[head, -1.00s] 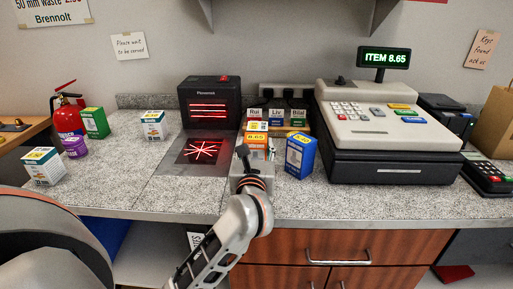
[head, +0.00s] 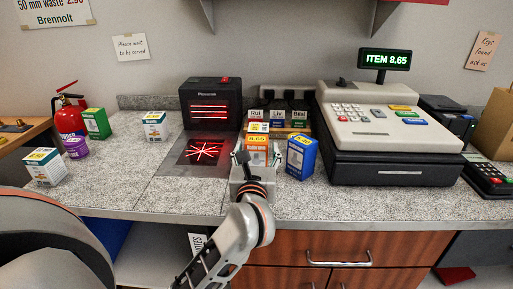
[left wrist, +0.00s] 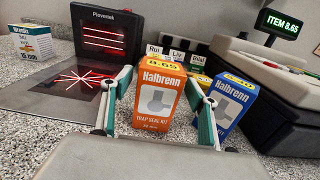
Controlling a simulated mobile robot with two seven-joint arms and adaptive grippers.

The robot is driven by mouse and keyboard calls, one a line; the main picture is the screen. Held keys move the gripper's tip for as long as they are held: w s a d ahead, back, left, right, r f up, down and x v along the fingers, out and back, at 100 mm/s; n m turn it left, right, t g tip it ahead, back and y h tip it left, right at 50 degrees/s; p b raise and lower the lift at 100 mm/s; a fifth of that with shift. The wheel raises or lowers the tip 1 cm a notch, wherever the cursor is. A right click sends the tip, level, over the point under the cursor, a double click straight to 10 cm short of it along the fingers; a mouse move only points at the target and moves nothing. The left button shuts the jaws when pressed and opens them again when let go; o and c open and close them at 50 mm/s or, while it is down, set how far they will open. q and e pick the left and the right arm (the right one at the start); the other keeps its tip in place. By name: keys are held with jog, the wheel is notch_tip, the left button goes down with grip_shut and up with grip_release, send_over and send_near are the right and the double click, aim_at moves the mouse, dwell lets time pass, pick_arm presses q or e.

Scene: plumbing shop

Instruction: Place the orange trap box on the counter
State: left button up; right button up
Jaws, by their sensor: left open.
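The orange trap box (head: 257,148) stands upright on the grey speckled counter (head: 185,205), right of the scanner's glass plate. It also shows in the left wrist view (left wrist: 159,95), labelled Halbrenn with an 8.65 tag. My left gripper (head: 257,158) is open, its two fingers on either side of the box in the left wrist view (left wrist: 158,110). Small gaps seem to show between the fingers and the box, so I see no firm grip. The box's base is hidden by the gripper in the head view. My right gripper is not in view.
A blue box (head: 300,156) stands close to the right of the orange box. Behind are small labelled holders (head: 277,120); left is the scanner (head: 209,103) with red lines. The cash register (head: 385,130) stands right.

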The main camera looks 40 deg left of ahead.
pick_arm(q)
jog(key=v, duration=1)
jog(key=shift+d, duration=0.1)
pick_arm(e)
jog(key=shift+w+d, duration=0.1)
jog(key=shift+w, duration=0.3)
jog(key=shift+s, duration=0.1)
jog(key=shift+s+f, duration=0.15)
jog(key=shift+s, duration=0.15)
